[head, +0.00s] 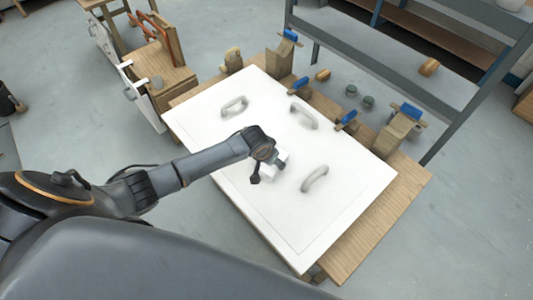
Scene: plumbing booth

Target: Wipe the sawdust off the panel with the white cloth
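The white panel (215,125) lies flat and tilted in the picture on a wooden bench, with three grey curved handles on it. My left gripper (268,171) is over the middle of the panel, between the handles. Its dark fingers stand on either side of a small bright white bundle, which looks like the white cloth (283,155). The cloth is at or just above the panel; the arm hides part of it, and contact is hard to tell. I cannot make out sawdust on the white surface. My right gripper is not in view.
The handles (234,106), (304,115) and (315,178) stand up around the gripper. Blue-handled clamps (346,121) and wooden blocks (394,133) line the bench's far edge. A grey metal shelf (400,70) stands behind. The panel's lower right part is clear.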

